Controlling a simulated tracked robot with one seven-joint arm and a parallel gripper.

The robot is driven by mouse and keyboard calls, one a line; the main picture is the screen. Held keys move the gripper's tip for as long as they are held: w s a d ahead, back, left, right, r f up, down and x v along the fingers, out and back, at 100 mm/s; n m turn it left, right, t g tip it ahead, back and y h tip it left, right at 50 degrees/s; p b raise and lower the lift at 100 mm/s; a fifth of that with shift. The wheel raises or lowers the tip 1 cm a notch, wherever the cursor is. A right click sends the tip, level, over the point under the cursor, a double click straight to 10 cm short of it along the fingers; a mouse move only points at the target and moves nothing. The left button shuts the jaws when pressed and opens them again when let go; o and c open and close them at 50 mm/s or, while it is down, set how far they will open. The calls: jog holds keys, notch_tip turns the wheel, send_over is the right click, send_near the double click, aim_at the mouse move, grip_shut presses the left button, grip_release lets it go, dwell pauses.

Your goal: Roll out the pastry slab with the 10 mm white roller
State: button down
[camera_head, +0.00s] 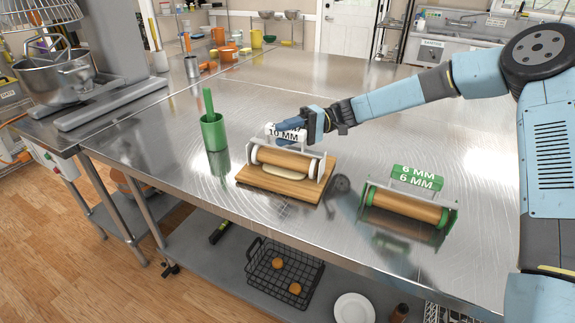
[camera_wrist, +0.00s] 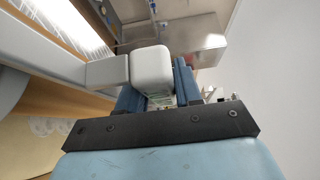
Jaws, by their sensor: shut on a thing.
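The white roller (camera_head: 288,161) has a wooden barrel, white end discs and a white handle block marked 10 MM. It stands over the wooden board (camera_head: 254,186). The pale pastry slab (camera_head: 285,173) lies on the board, partly under the barrel and showing along its front side. My gripper (camera_head: 306,128) reaches in from the right and is shut on the roller's handle. In the wrist view the white handle (camera_wrist: 150,70) sits between the blue fingers. I cannot tell whether the barrel presses on the slab.
A green roller (camera_head: 410,206) marked 6 MM stands to the right on the steel table (camera_head: 262,108). A green cup (camera_head: 213,132) with a green-handled tool stands to the left. A mixer (camera_head: 75,75) stands far left. The table behind the board is mostly clear.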

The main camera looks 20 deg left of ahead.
jog(key=shift+s, duration=0.1)
jog(key=shift+s, duration=0.95)
jog(key=shift+w, duration=2.25)
jog(key=w, duration=0.3)
jog(key=shift+d, duration=0.1)
jog(key=shift+r, duration=0.2)
